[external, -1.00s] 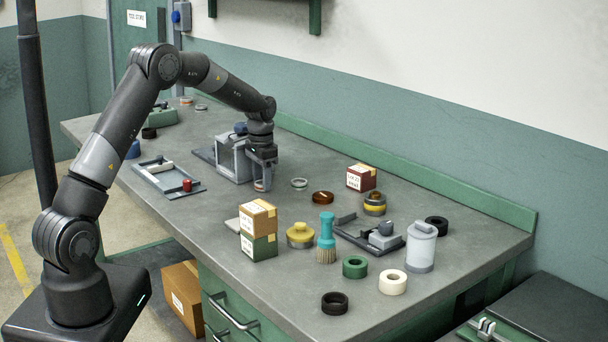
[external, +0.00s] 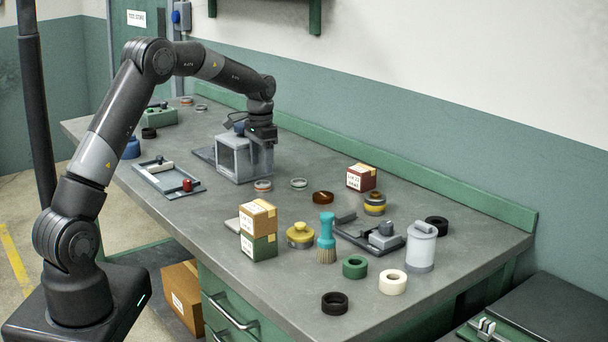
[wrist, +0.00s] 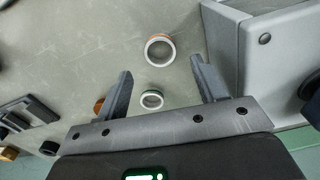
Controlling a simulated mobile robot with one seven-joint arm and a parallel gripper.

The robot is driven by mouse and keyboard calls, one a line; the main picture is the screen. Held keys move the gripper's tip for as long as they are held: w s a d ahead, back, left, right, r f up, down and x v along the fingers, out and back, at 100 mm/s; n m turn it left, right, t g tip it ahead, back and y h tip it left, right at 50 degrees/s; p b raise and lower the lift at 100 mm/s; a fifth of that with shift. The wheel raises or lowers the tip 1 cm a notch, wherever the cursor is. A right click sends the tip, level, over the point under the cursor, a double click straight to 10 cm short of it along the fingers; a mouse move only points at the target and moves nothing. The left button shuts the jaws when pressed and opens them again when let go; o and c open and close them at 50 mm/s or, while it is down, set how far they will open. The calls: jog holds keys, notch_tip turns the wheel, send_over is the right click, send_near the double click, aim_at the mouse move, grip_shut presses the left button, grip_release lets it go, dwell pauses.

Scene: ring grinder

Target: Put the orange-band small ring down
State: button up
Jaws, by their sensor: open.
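The orange-band small ring (external: 262,187) lies flat on the grey bench, just right of the grey box-shaped housing (external: 231,160). In the wrist view the ring (wrist: 149,44) shows as a pale ring with an orange-brown band, a little beyond the fingertips. My gripper (external: 264,168) is above the ring, open and empty, its fingers apart and clear of it. In the wrist view my gripper (wrist: 160,68) has one finger on each side of the view. A similar ring with a green band (wrist: 143,103) lies nearby; it also shows in the external view (external: 299,187).
The housing's wall (wrist: 280,60) stands close by one finger. A tray with a red knob (external: 168,180) lies left of the ring. A brown ring (external: 322,201) and stacked boxes (external: 258,232) are to the right and front.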

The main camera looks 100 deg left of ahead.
notch_tip(320, 180, up, 6)
jog(key=shift+r, duration=0.15)
jog(key=w+d+r+m+t, duration=0.1)
jog(key=w+d+r, duration=0.25)
jog(key=d, duration=0.75)
jog(key=w+d+r+m+y, duration=0.15)
jog(key=d+r, duration=0.35)
jog(key=d, duration=0.6)
jog(key=w+d+r+m+t, duration=0.1)
jog(key=w+d+r, duration=0.3)
jog(key=d, duration=0.7)
jog(key=s+d+f+m+t, duration=0.1)
jog(key=s+d, duration=0.4)
jog(key=d, duration=0.3)
jog(key=s+d+f+m+t+h, duration=0.1)
jog(key=s+d, duration=0.3)
jog(key=d, duration=0.4)
jog(key=s+d+f+m+t, duration=0.1)
jog(key=s+d+m, duration=0.1)
jog(key=s+d, duration=0.3)
jog(key=d, duration=0.3)
jog(key=shift+s+d+f+t, duration=0.2)
jog(key=shift+s+f+t, duration=0.05)
jog(key=shift+s+t, duration=0.05)
jog(key=shift+o, duration=0.5)
jog(key=shift+s+d+f+h, duration=0.25)
jog(key=shift+s+f, duration=0.05)
jog(key=shift+s, duration=0.05)
